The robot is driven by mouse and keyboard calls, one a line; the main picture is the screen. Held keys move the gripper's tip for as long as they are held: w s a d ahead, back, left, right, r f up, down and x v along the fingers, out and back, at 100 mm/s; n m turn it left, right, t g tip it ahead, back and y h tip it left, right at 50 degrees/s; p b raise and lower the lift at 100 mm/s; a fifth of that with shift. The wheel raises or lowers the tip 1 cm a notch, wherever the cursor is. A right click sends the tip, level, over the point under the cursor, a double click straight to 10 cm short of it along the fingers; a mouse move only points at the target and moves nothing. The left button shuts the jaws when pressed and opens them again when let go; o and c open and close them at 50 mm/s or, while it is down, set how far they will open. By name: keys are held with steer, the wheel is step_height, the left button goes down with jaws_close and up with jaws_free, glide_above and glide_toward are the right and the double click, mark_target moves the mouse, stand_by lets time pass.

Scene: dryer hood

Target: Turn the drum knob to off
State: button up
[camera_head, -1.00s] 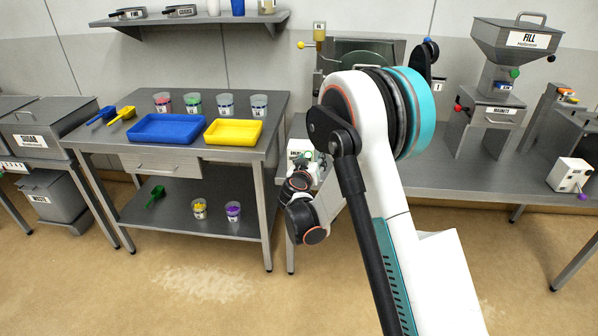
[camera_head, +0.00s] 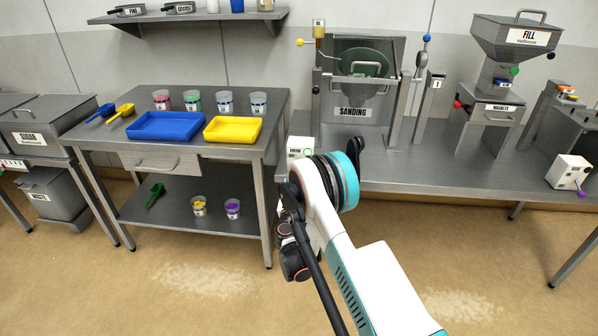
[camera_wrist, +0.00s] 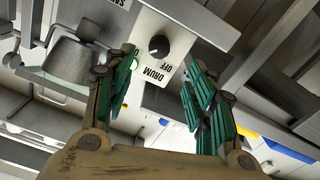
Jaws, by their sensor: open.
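The drum knob (camera_wrist: 159,46) is a round black dial on a white box (camera_wrist: 172,25) labelled DRUM, with OFF printed beside it. It shows in the upper middle of the wrist view. My gripper (camera_wrist: 158,88) is open, its green-padded fingers apart with nothing between them. The knob lies beyond the fingertips, roughly in line with the gap, and apart from them. In the head view the white box (camera_head: 300,145) stands at the left end of the right bench; my arm partly covers it, and the knob and gripper tips are hidden there.
The drum machine labelled SANDING (camera_head: 352,113) stands behind the box on the bench (camera_head: 450,170). A blue-knobbed lever (camera_head: 426,38) is to its right. The left table holds a blue tray (camera_head: 172,137) and a yellow tray (camera_head: 233,140).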

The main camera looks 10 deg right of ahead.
steer(key=b+x, duration=0.3)
steer(key=x, duration=0.7)
steer(key=shift+w, duration=0.4)
steer(key=shift+d, duration=0.1)
steer(key=c, duration=1.1)
